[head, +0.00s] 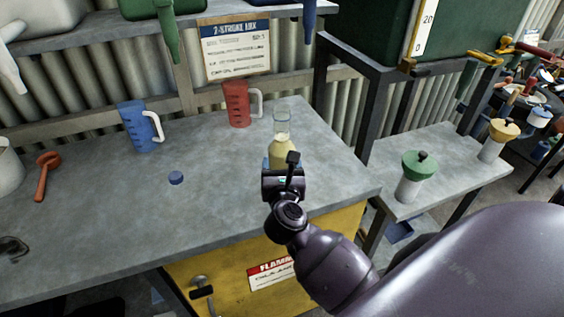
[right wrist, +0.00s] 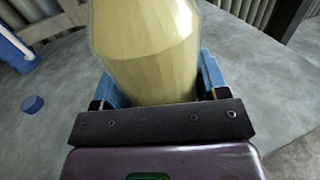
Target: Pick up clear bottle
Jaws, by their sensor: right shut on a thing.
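The clear bottle (head: 281,148) stands upright near the right end of the grey workbench, partly filled with pale yellow liquid, its neck clear and without a cap. My right gripper (head: 279,165) is shut on its lower body, and my wrist hides the bottle's base in the head view. In the right wrist view the bottle (right wrist: 147,50) fills the space between the blue fingers (right wrist: 158,88). I cannot tell whether the bottle touches the bench. My left gripper is not in view.
A blue cap (head: 176,178) lies on the workbench (head: 110,220) left of the bottle. A red jug (head: 237,104) and a blue jug (head: 137,127) stand behind. A lower table at right holds a green-topped container (head: 413,177). The bench front is clear.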

